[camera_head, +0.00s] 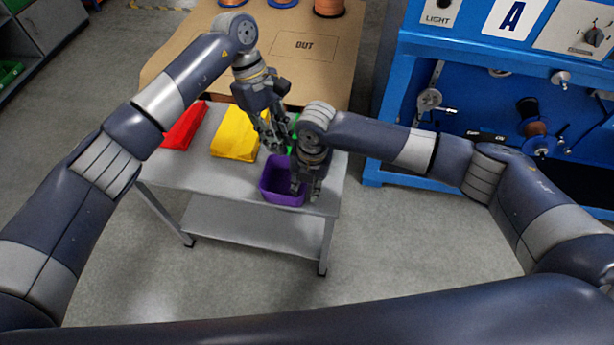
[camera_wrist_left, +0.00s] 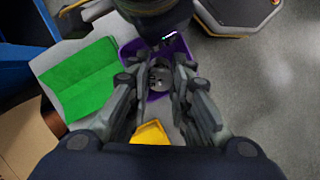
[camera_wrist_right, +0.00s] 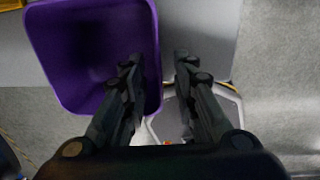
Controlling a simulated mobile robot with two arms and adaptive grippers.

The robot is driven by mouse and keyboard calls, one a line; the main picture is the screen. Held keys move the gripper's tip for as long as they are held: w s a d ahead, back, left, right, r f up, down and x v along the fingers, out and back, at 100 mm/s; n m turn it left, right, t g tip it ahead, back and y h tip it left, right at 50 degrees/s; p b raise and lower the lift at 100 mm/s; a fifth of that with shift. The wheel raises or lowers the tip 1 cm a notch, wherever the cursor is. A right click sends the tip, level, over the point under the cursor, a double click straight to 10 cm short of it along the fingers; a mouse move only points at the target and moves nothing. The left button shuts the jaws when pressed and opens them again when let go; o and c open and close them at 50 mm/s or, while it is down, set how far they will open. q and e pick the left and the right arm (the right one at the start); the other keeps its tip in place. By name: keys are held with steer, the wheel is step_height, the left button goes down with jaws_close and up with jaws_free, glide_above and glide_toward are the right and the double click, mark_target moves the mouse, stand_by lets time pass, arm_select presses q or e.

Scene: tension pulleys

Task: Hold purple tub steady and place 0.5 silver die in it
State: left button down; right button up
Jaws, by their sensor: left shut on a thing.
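The purple tub (camera_head: 284,195) stands at the right front of the small grey table. My right gripper (camera_head: 306,192) is over its right wall. In the right wrist view one finger is over the inside of the purple tub (camera_wrist_right: 85,50) and the other is outside, with a gap between the fingertips (camera_wrist_right: 160,58). My left gripper (camera_head: 277,142) is higher, behind and slightly left of the tub. In the left wrist view its fingers are shut on a small silver die (camera_wrist_left: 160,78), with the tub (camera_wrist_left: 153,50) partly hidden beyond.
A brown table (camera_head: 205,22) with an OUT outline is behind. A blue machine (camera_head: 400,60) stands at the right.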

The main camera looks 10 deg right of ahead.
steer(key=shift+f, duration=0.3)
jaws_close()
arm_select(q)
steer(key=shift+f, duration=5.9)
steer(key=c, duration=1.4)
jaws_free()
steer(key=shift+o, duration=0.2)
